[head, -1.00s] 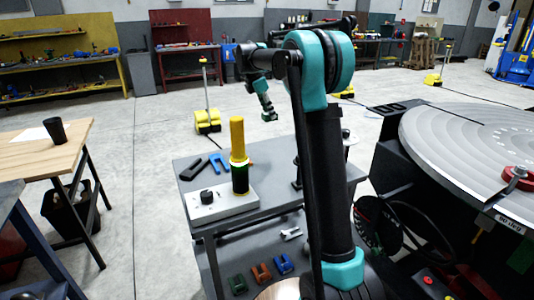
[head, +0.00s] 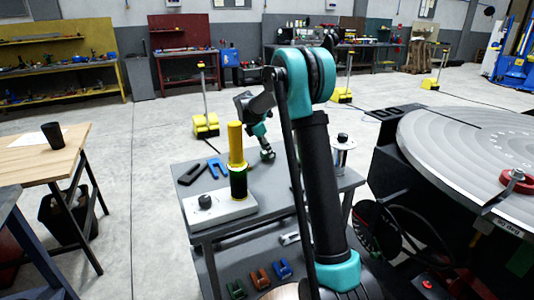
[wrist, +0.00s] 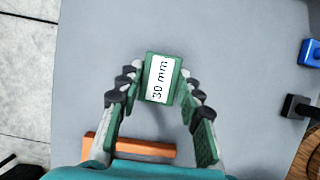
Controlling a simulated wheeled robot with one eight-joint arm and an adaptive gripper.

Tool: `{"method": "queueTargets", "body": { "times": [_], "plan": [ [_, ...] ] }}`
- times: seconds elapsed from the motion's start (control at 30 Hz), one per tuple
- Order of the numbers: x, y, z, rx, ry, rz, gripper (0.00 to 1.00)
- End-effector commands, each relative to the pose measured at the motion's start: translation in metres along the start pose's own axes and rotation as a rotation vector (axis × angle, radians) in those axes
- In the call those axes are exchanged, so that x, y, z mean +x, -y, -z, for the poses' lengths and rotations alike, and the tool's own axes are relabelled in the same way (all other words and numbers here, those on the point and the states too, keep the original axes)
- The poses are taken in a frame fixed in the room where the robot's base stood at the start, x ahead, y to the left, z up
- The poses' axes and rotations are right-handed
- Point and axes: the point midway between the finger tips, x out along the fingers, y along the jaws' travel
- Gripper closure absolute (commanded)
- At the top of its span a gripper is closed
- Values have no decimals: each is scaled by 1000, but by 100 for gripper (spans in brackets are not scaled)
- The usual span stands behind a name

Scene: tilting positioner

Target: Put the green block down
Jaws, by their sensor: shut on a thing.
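The green block (wrist: 161,80), marked "30 mm" on a white label, sits between the fingertips of my gripper (wrist: 160,88) in the wrist view. My gripper is shut on it. A plain grey surface lies beneath; the gap between block and surface cannot be told. In the head view my gripper (head: 267,154) hangs low over the back part of the grey table (head: 285,185). The block is too small there to make out clearly.
A white base (head: 220,211) carries a dark post with a yellow top (head: 235,145). Black (head: 191,174) and blue (head: 217,168) pieces lie behind it. The wrist view shows an orange bar (wrist: 140,147) and a blue piece (wrist: 311,52). A large round positioner table (head: 460,150) stands right.

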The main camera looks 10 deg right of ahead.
Motion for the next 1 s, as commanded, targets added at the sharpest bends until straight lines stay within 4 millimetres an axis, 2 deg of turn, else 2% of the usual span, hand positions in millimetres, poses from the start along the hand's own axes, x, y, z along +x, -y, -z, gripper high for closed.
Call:
{"method": "queueTargets", "body": {
  "times": [0.1,0.4,0.43,0.6,0.87,1.0],
  "plan": [
    [10,0,4,0,1,0,100],
    [12,0,5,0,1,0,100],
    [12,0,5,0,0,0,63],
    [12,0,5,0,0,0,44],
    [12,0,5,0,0,0,44],
    [4,0,5,-1,0,0,44]
  ]
}}
